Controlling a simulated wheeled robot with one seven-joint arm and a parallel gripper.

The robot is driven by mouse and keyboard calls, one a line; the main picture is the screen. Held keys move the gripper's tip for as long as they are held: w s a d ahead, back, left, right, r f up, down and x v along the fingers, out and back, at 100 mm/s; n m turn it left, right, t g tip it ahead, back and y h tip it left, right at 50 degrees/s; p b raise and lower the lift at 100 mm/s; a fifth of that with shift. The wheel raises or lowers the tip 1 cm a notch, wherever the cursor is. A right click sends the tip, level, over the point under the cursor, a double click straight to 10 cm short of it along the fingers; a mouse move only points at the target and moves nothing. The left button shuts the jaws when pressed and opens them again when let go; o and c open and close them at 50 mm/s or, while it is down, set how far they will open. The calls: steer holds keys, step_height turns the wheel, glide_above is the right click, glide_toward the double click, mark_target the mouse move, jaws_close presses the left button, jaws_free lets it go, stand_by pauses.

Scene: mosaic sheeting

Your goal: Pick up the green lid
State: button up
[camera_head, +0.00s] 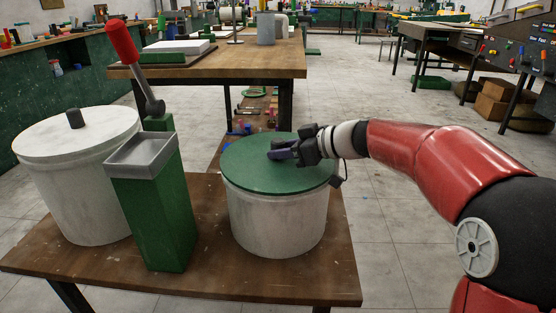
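The green lid (262,175) is a round flat disc. It lies level on top of a white cylindrical bucket (276,222) on the wooden table. My gripper (278,151) reaches in from the right, low over the middle of the lid, with its dark fingers pointing left. The fingers cover the lid's centre, so any knob there is hidden. I cannot tell whether the fingers touch the lid or are closed on something.
A green box (155,215) with a grey metal top and a red-handled lever (125,42) stands left of the bucket. A second white bucket with a white lid (95,130) and dark knob stands further left. A workbench (262,60) is behind. Open floor lies to the right.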

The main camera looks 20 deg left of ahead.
jaws_close()
steer(key=shift+r, duration=0.15)
step_height(320, 180, up, 28)
steer(key=p, duration=0.4)
stand_by(0.5)
